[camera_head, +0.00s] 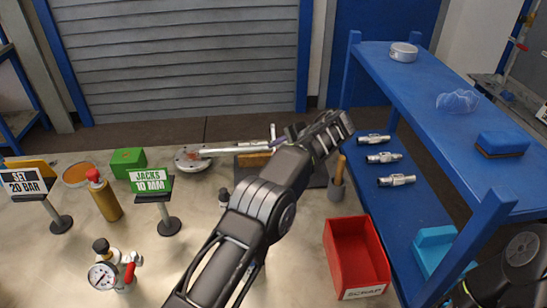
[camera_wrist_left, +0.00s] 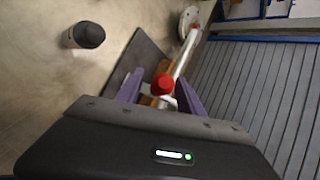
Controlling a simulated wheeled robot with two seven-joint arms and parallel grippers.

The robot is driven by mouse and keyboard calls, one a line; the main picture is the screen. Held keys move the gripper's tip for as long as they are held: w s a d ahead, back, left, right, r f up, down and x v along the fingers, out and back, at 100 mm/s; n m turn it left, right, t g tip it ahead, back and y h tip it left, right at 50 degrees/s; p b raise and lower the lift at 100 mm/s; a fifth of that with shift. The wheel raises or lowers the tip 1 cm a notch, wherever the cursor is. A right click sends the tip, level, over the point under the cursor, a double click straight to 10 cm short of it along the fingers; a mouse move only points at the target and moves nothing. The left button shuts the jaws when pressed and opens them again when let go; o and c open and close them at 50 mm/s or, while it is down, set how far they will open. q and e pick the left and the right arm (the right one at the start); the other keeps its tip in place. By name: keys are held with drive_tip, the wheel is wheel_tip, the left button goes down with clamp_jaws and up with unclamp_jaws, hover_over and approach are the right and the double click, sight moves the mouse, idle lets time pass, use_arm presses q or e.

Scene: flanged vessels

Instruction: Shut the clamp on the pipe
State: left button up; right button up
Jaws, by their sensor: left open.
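A pale metal pipe (camera_head: 237,149) lies across the back of the table, with a round flange (camera_head: 192,158) at its left end. Its right end is partly hidden by my left arm. In the left wrist view the pipe (camera_wrist_left: 187,52) runs up to the flange (camera_wrist_left: 187,20). A red rounded tip (camera_wrist_left: 163,84), perhaps the clamp's handle, shows between my left gripper's purple fingers (camera_wrist_left: 158,80). The fingers are apart; I cannot tell whether they touch it. The clamp's body is mostly hidden. In the head view my left gripper (camera_head: 289,135) is above the pipe's right end. My right gripper is not in view.
A dark mat (camera_head: 314,174) and a wooden block (camera_head: 254,160) lie by the pipe. A gauge (camera_head: 103,276), two signs and a green box (camera_head: 128,162) stand left.

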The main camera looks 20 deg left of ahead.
use_arm(q)
drive_tip(key=p+v, duration=0.1)
drive_tip(key=v, duration=0.3)
drive_tip(key=shift+s+d+r, duration=0.1)
drive_tip(key=shift+d+r, duration=0.1)
drive_tip(key=shift+d, duration=0.1)
drive_tip(key=shift+c, duration=0.6)
